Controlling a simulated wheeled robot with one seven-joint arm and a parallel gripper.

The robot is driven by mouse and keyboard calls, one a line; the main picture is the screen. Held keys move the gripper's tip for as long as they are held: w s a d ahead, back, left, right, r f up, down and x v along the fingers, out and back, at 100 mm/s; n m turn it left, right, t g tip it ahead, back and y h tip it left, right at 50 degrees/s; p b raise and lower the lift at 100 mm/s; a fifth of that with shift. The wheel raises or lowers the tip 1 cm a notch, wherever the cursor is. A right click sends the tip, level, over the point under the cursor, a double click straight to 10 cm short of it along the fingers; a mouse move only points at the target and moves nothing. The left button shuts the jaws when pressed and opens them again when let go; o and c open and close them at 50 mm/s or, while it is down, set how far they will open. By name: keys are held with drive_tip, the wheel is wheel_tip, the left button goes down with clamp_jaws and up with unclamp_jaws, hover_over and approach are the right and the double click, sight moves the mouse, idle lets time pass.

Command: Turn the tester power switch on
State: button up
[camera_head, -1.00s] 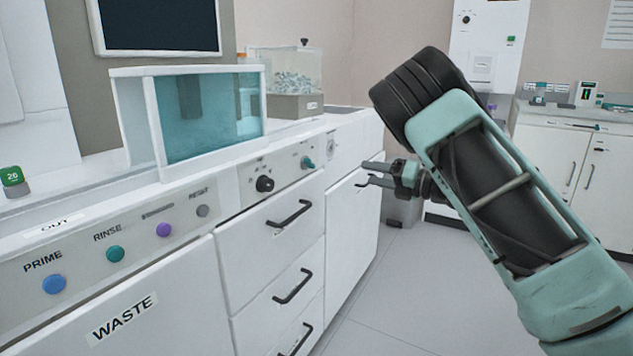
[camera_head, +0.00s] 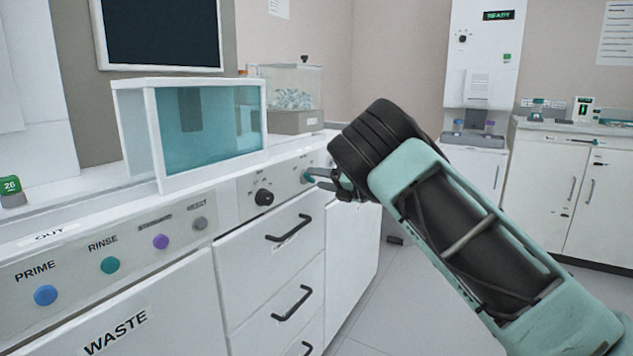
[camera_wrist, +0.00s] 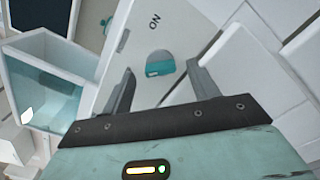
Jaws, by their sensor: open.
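The teal switch (camera_wrist: 160,68) sits on a white panel in the wrist view, with the word ON printed near it. It lies between and beyond the two fingertips of my gripper (camera_wrist: 158,82), and I cannot tell whether they touch it. My gripper (camera_head: 313,180) is open and empty. In the head view its fingers reach the right part of the counter's front panel, beside a small teal part, and partly cover that spot. How the switch is set is not clear.
A black knob (camera_head: 264,197) is left of my gripper on the same panel. Drawers with black handles (camera_head: 289,228) are below. A teal-windowed box (camera_head: 208,125) and a clear bin (camera_head: 290,92) stand on the counter. A white machine (camera_head: 484,70) reading READY stands beyond.

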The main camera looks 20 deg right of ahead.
drive_tip(key=shift+x, duration=0.95)
drive_tip(key=shift+c, duration=0.3)
drive_tip(key=c, duration=0.9)
drive_tip(key=shift+c, duration=0.2)
drive_tip(key=shift+m, duration=0.3)
drive_tip(key=shift+d+f+m+p, duration=0.1)
drive_tip(key=shift+m+p, duration=2.35)
drive_tip(key=shift+m, duration=1.9)
drive_tip(key=shift+f+m+p, duration=0.1)
drive_tip(key=shift+m+p, duration=2.3)
drive_tip(key=shift+m, duration=1.95)
